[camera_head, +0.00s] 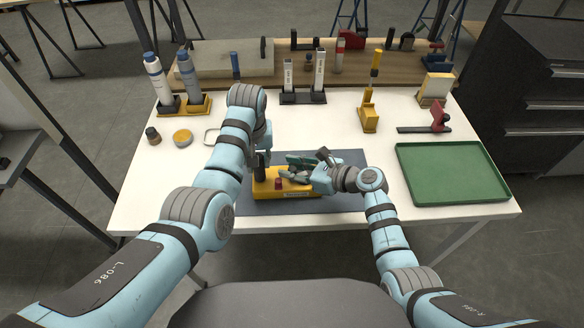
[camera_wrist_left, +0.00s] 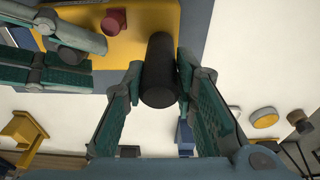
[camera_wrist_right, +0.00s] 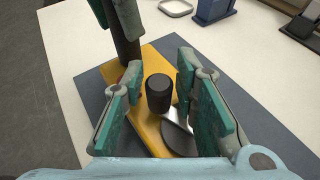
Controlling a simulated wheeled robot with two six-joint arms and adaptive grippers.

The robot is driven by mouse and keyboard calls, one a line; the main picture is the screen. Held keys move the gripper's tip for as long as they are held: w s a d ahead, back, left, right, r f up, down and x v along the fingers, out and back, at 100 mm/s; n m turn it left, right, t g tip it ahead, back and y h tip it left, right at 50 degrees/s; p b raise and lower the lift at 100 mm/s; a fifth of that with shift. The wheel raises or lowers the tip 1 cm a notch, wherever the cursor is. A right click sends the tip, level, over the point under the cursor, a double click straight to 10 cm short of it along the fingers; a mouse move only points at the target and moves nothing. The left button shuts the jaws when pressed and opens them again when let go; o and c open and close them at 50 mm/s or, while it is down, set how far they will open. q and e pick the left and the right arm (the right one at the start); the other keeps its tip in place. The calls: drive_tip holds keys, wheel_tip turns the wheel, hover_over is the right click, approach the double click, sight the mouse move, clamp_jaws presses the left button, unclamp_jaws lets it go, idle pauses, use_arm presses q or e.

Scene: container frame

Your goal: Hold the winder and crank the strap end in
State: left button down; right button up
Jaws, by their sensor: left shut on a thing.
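The winder's yellow body (camera_head: 300,192) rests on the grey mat, with a red knob (camera_wrist_left: 114,21) on it. Its upright black post (camera_wrist_left: 160,70) is between the fingers of my left gripper (camera_wrist_left: 161,82), which is shut on it. My right gripper (camera_wrist_right: 160,92) is open, its fingers on either side of a black crank knob (camera_wrist_right: 159,92), with a small gap showing. A shiny metal part (camera_wrist_right: 178,138) shows beneath the knob. I cannot make out the strap end; the grippers cover much of the winder in the head view.
A green tray (camera_head: 455,198) lies at the right, beside a red-and-black tool (camera_head: 438,118). Bottles (camera_head: 157,78) in a holder, a yellow tin (camera_head: 182,137) and a yellow stand (camera_head: 369,115) are behind. The grey mat (camera_head: 345,207) has bare room around the winder.

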clamp_jaws()
drive_tip(key=shift+w+a+m+t+h, duration=0.15)
drive_tip(key=shift+m+t+h, duration=0.25)
drive_tip(key=shift+m+t, duration=0.1)
drive_tip(key=shift+w+m+t+h, duration=0.3)
drive_tip(key=shift+m+t+h, duration=0.6)
drive_tip(key=shift+m, duration=0.2)
drive_tip(key=o, duration=0.5)
unclamp_jaws()
drive_tip(key=v, duration=1.2)
drive_tip(key=shift+w, duration=0.1)
